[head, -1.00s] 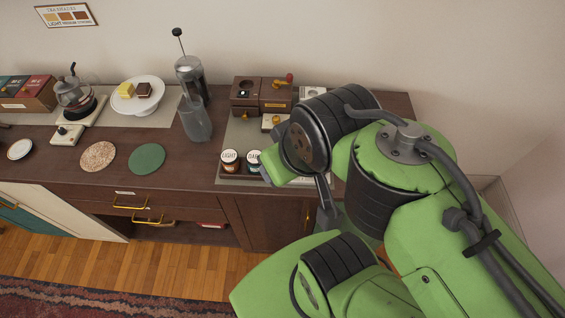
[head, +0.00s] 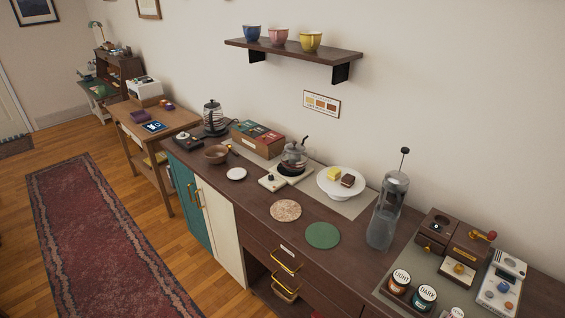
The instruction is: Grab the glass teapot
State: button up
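A glass teapot (head: 293,157) with a dark lid and knob stands upright on a small cream warmer with a black plate (head: 283,179), near the middle of the dark wooden sideboard. A second vessel, a glass kettle with dark bands (head: 212,115), stands farther left on the same top. My gripper and arm are outside the head view, so the gripper's state and place do not show.
A box of tea packets (head: 257,138) stands left of the teapot, and a white cake stand (head: 341,183) close on its right. A cork coaster (head: 286,210) and a green coaster (head: 322,235) lie in front. A glass press (head: 388,212) stands farther right.

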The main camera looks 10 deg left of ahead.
aim_at(292, 164)
jog(key=i+j, duration=0.1)
jog(key=j, duration=1)
jog(key=i+j+z, duration=0.1)
jog(key=j, duration=0.5)
jog(key=i+j, duration=0.2)
jog(key=j, duration=0.15)
jog(key=i+j, duration=0.4)
jog(key=j, duration=0.25)
jog(key=i+j+z, duration=0.1)
jog(key=j, duration=0.25)
jog(key=i+j, duration=0.1)
jog(key=i, duration=0.65)
